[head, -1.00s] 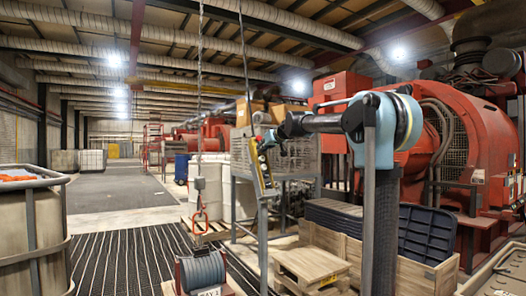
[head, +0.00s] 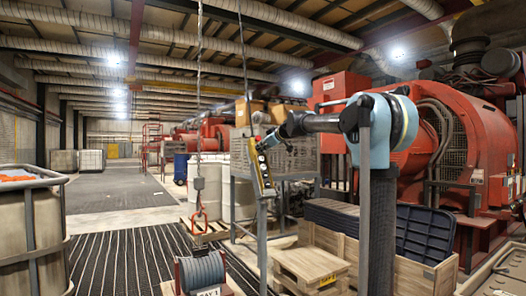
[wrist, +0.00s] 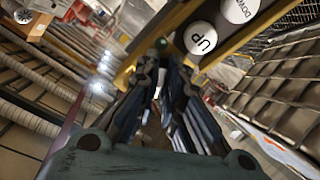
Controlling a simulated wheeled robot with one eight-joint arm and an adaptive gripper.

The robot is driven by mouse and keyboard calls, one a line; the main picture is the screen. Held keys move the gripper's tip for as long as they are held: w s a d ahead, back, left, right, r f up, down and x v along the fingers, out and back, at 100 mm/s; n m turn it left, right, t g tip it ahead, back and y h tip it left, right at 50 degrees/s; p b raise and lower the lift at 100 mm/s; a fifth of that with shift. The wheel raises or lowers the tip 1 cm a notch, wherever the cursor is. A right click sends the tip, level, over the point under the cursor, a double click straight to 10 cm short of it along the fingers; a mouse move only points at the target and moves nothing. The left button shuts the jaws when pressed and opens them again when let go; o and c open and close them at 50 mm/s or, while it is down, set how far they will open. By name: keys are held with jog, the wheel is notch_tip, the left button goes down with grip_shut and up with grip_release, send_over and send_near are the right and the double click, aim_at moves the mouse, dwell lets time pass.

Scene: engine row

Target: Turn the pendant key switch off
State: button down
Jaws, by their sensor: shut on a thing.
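The yellow pendant (head: 263,174) hangs tilted on a cable, left of my arm in the head view. Its round buttons face partly toward the camera. In the wrist view its yellow body (wrist: 160,26) runs across the top, with white UP (wrist: 200,38) and DOWN (wrist: 238,10) buttons. My gripper (head: 268,143) is at the pendant's upper end. In the wrist view its dark fingers (wrist: 160,62) close together at the panel, in line with the buttons, where the key switch seems to sit. The fingers hide the key, so its position cannot be read.
A mesh-sided rack (head: 290,163) stands behind the pendant. A hoist hook (head: 199,222) hangs to the left above a cable reel (head: 202,272). A wooden pallet (head: 311,266) and a red engine (head: 460,140) are on the right. The walkway (head: 115,190) at left is clear.

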dwell(0.3)
jog(key=c, duration=1.7)
grip_release()
jog(key=shift+a, duration=0.1)
jog(key=v, duration=1.2)
jog(key=shift+f, duration=0.1)
jog(key=shift+f, duration=0.1)
jog(key=s+d+f+m+g+h, duration=0.3)
jog(key=s+d+f, duration=0.3)
jog(key=s+f, duration=0.9)
jog(key=s+d+f+m+g+h, duration=0.2)
jog(key=s+d+f+m, duration=0.4)
jog(key=s+f, duration=0.9)
jog(key=s+d+f+m+g+h, duration=0.3)
jog(key=s+d+f, duration=0.5)
jog(key=s+f, duration=0.7)
jog(key=shift+s+d+f+m+g+h, duration=0.15)
jog(key=shift+f+m, duration=0.1)
jog(key=shift+f, duration=1.35)
jog(key=shift+w+f+m+g+h, duration=0.1)
jog(key=shift+f+m, duration=0.1)
jog(key=shift+f, duration=1.4)
jog(key=shift+s+d+f+m+g+h, duration=0.15)
jog(key=shift+f+m, duration=0.1)
jog(key=shift+f, duration=1.35)
